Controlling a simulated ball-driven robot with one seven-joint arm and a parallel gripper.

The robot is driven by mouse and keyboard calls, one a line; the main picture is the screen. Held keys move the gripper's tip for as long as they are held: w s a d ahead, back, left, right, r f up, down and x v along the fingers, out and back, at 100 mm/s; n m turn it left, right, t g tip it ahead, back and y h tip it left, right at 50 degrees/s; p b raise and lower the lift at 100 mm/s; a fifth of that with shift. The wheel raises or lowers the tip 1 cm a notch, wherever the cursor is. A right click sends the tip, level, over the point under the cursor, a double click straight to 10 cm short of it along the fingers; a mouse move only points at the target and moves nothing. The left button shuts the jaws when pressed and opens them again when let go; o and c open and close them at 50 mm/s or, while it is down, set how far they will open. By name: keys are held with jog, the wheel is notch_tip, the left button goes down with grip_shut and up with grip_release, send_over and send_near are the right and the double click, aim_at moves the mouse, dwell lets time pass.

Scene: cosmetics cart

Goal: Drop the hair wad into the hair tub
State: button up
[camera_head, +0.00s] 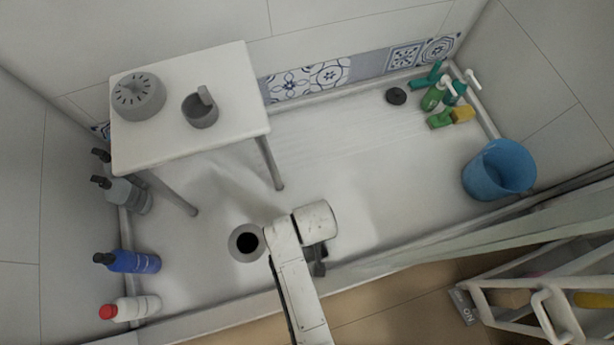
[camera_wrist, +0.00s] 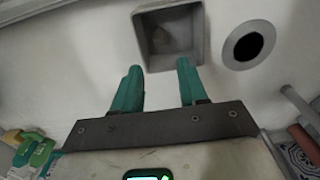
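The grey square tub (camera_wrist: 194,38), which I take as the hair tub, stands open just ahead of my gripper in the wrist view. A faint brownish patch (camera_wrist: 160,40) shows inside it, which looks like the hair wad, though it is dim. My gripper (camera_wrist: 160,68) has its two teal fingers apart, with nothing between them; the tips are at the near rim of the tub. Whether they touch it I cannot tell. In the head view my arm covers the tub and the fingers.
A round grey drain with a dark hole (camera_head: 247,243) lies left of my arm, and shows beside the tub in the wrist view (camera_wrist: 248,45). A white table (camera_head: 190,143) stands at upper left. Bottles line the left edge. A blue bucket (camera_head: 485,180) stands at right.

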jog(key=shift+o, duration=0.9)
notch_tip(320, 180, up, 11)
jog(key=p, duration=0.5)
jog(key=shift+s+f, duration=0.1)
jog(key=shift+f, duration=0.05)
